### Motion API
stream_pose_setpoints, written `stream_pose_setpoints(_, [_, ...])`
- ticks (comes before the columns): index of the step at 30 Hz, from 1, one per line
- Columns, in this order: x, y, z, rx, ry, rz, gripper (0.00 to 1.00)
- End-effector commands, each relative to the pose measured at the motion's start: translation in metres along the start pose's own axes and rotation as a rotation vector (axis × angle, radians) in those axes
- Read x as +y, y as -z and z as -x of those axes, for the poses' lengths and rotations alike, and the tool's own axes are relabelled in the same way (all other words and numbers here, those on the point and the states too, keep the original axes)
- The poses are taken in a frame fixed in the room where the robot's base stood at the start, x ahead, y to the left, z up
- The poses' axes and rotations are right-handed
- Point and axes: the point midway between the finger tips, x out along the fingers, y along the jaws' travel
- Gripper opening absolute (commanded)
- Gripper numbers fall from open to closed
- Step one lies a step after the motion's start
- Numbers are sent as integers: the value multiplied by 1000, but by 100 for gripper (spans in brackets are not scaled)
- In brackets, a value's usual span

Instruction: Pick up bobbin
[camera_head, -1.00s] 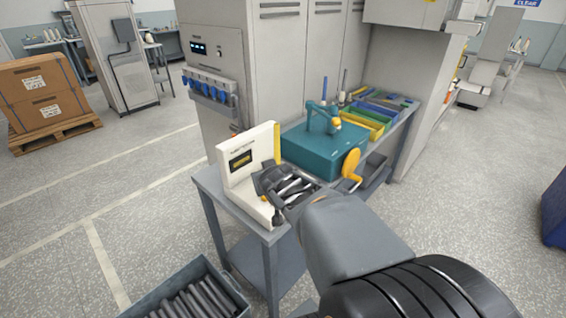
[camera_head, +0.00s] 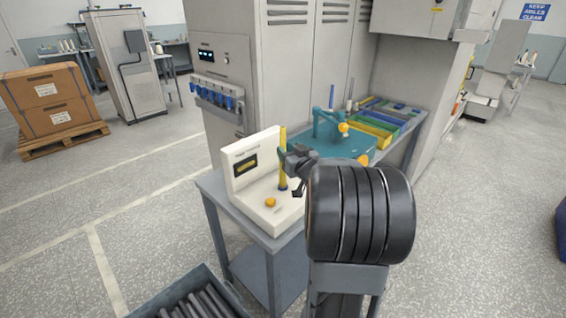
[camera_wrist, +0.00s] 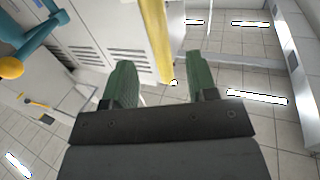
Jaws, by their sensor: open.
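A tall yellow tube, which looks like the bobbin (camera_head: 283,152), stands upright on the white tester (camera_head: 240,185). In the wrist view the yellow bobbin (camera_wrist: 155,35) lies in line with the gap between my fingers, its near end close to the fingertips. My gripper (camera_head: 293,172) is right beside the bobbin in the head view, partly hidden by my arm. In the wrist view my gripper (camera_wrist: 161,80) has its two green fingers apart, with nothing clamped. I cannot tell whether the bobbin is within the fingers' reach.
A teal device (camera_head: 345,143) with an orange ball stands behind my gripper. An orange knob (camera_head: 270,202) sits on the tester. Colored bins (camera_head: 375,130) line the back of the table (camera_head: 222,205). A crate (camera_head: 160,300) of grey rods stands on the floor in front.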

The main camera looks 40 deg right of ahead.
Motion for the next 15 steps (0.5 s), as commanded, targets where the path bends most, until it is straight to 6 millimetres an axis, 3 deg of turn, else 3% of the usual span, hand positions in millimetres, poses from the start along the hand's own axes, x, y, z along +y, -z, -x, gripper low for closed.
stream_pose_setpoints(10, [-1,0,-25,-1,1,0,53])
stream_pose_setpoints(15, [-2,1,-49,-1,2,-1,53])
